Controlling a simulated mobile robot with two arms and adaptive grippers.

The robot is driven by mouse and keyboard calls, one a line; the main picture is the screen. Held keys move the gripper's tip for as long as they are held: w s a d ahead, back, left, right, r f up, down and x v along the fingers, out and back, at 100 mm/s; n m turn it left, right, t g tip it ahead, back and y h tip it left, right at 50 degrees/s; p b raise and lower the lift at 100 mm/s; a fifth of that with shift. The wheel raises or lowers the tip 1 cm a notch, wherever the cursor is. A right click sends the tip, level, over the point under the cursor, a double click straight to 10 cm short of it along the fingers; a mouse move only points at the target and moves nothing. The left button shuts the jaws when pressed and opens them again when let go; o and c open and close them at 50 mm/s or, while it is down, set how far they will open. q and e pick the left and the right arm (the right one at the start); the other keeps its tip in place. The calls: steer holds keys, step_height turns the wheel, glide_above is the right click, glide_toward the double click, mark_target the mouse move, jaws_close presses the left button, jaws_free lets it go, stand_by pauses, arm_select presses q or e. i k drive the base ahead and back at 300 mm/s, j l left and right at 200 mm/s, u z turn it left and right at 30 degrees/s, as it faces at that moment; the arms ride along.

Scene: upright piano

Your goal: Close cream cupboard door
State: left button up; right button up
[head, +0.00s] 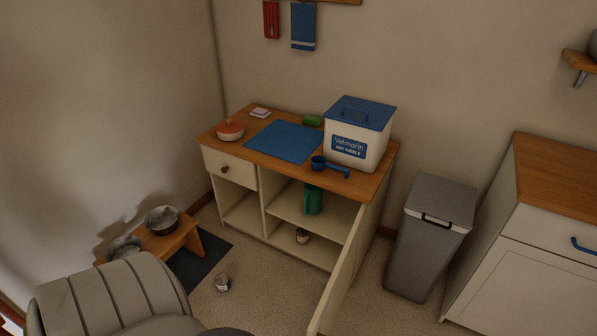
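The cream cupboard (268,228) with a wooden top stands against the wall in the middle of the head view. Its cream door (342,268) is hinged at the right side and stands wide open, swung out toward me, seen nearly edge-on. The open compartment shows a shelf with a green jug (313,200) on it and a small can (302,236) below. Neither of my grippers is in view.
A grey bin (428,240) stands right of the open door, with a white cabinet (535,270) beyond it. A small can (222,283) lies on the floor left of the door. A low wooden stand (172,242) holds bowls. Floor between can and door looks clear.

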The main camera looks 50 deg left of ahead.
mark_target(322, 323)
steer(key=i+l+u, duration=0.1)
steer(key=u, duration=0.3)
steer(key=i+l+u, duration=0.2)
steer(key=u, duration=0.15)
steer(key=i+l+u, duration=0.1)
steer(key=u, duration=0.3)
steer(key=i+l+u, duration=0.1)
steer(key=l+u, duration=0.3)
steer(key=j, duration=0.1)
